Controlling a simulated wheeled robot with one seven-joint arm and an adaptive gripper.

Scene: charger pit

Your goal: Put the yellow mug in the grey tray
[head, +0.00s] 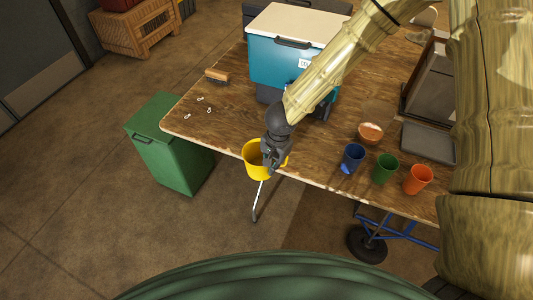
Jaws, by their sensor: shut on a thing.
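The yellow mug (256,166) is at the front edge of the wooden table in the head view, overlapping that edge. My gripper (271,163) points down at its rim and is shut on the mug, covering part of its right side. The mug looks roughly upright and held up, though its exact height is unclear. The grey tray (428,143) lies flat on the right part of the table, well to the right of my gripper. It looks empty, and my arm hides its right end.
Blue (353,157), green (384,169) and orange (418,179) mugs stand along the front edge, between my gripper and the tray. A brown bowl (370,132) is left of the tray. A teal cooler (285,62) stands behind. A green bin (171,145) is on the floor at left.

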